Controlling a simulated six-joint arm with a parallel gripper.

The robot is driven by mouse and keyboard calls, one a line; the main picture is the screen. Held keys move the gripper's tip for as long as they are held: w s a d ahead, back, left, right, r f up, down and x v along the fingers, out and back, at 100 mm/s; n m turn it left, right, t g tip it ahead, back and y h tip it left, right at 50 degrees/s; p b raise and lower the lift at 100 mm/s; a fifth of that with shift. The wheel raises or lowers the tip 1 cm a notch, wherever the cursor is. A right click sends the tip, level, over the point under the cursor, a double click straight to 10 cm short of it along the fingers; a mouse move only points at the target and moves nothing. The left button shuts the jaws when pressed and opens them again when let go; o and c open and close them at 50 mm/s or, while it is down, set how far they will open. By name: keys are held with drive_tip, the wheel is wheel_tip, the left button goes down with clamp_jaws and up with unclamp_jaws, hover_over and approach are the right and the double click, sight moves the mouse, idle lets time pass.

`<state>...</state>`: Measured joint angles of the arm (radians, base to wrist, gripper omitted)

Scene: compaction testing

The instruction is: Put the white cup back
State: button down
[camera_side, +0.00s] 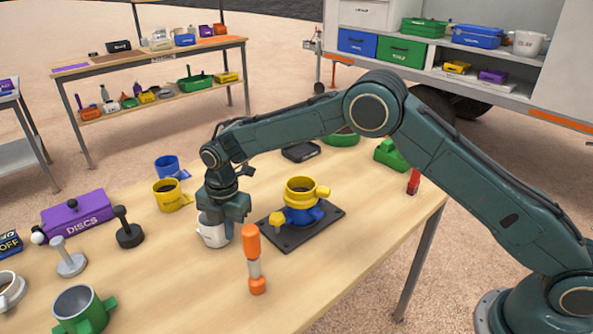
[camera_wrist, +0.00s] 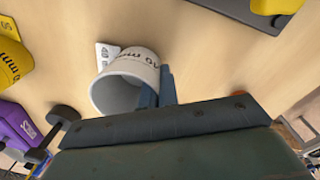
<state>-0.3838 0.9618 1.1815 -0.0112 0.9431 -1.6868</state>
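The white cup (camera_side: 213,234) is below my gripper (camera_side: 222,216) on the near side of the wooden table, left of the black base plate. In the wrist view, the white cup (camera_wrist: 128,78) shows its open mouth and dark printing on its outside. My gripper's fingers (camera_wrist: 158,88) are close together on the cup's right wall, one inside the mouth and one outside. The gripper appears shut on that wall. Whether the cup's bottom touches the table is hard to tell. The gripper hides part of the rim in the side view.
A yellow and blue mould (camera_side: 303,200) stands on the black plate (camera_side: 330,221). An orange-ended tool (camera_side: 254,262) stands close in front of the cup. A yellow cup (camera_side: 170,196), blue cup (camera_side: 168,167), dark tamper (camera_side: 129,236) and purple DISCS box (camera_side: 76,217) are to the left.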

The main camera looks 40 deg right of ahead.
drive_tip(key=shift+f, duration=0.3)
idle(0.4)
drive_tip(key=c, duration=2)
unclamp_jaws()
drive_tip(key=shift+o, duration=1.2)
drive_tip(key=shift+o, duration=0.4)
drive_tip(key=o, duration=1.7)
drive_tip(key=shift+r, duration=0.25)
